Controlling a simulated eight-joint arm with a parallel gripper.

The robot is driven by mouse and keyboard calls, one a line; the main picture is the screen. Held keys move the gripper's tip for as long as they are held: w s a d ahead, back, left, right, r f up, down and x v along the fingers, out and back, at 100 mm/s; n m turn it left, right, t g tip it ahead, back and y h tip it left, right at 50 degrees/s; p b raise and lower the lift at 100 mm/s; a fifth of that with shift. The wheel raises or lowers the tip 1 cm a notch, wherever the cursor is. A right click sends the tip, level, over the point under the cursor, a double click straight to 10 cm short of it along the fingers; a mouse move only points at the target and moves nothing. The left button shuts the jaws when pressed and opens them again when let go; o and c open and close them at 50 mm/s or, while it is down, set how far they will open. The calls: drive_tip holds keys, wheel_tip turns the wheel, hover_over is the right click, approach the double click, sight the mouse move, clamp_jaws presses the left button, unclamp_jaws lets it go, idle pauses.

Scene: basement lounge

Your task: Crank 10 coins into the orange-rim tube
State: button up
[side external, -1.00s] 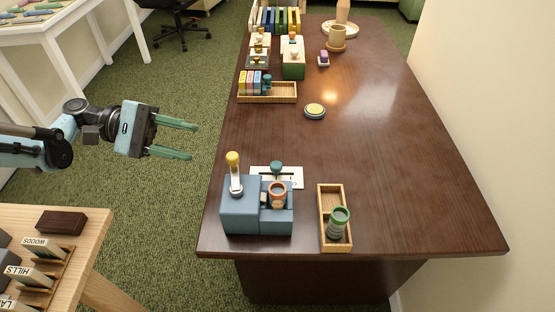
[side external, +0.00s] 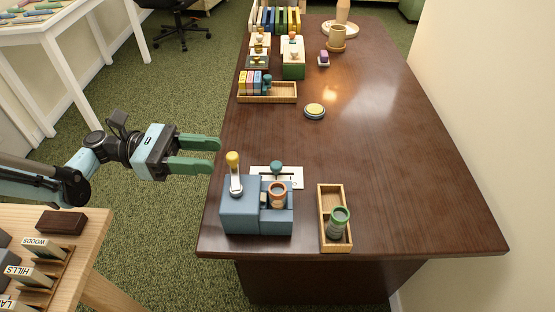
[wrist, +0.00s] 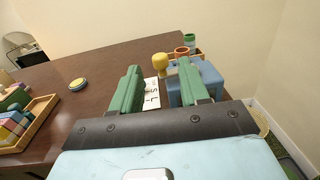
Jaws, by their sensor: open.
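The blue-grey crank machine (side external: 240,212) stands near the front left corner of the dark table. Its crank has a yellow knob (side external: 233,158) that points up. The orange-rim tube (side external: 277,194) stands in the machine's right part. A green-rim tube (side external: 338,220) stands in a wooden tray to the right. My gripper (side external: 216,155) is open and empty, just left of and beyond the crank, at the table's left edge. In the wrist view the machine (wrist: 208,84) and yellow knob (wrist: 160,60) lie ahead, near the right finger. Coins inside the tube cannot be made out.
A white card with a teal knob (side external: 276,167) lies behind the machine. The two-part wooden tray (side external: 323,197) is to its right. A yellow button (side external: 315,110) and a tray of small boxes (side external: 284,98) stand farther back. The table's middle is clear.

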sight(232, 155)
drive_tip(key=shift+s+d, duration=0.15)
drive_tip(key=shift+d, duration=1.25)
drive_tip(key=shift+s+d, duration=0.1)
drive_tip(key=shift+d, duration=1.25)
drive_tip(key=shift+c, duration=0.3)
clamp_jaws()
drive_tip(key=shift+s+a+n+t+y, duration=0.15)
drive_tip(key=shift+a+n+t, duration=0.15)
drive_tip(key=shift+n+t, duration=0.75)
drive_tip(key=shift+s+a+n+t+y, duration=0.1)
drive_tip(key=shift+a+n+t+y, duration=0.3)
drive_tip(key=shift+t, duration=1)
drive_tip(key=shift+s+a+n+t+h, duration=0.1)
drive_tip(key=shift+a+n+t, duration=0.05)
drive_tip(key=shift+n+t, duration=0.95)
drive_tip(key=shift+o, duration=0.3)
unclamp_jaws()
drive_tip(key=shift+r, duration=0.1)
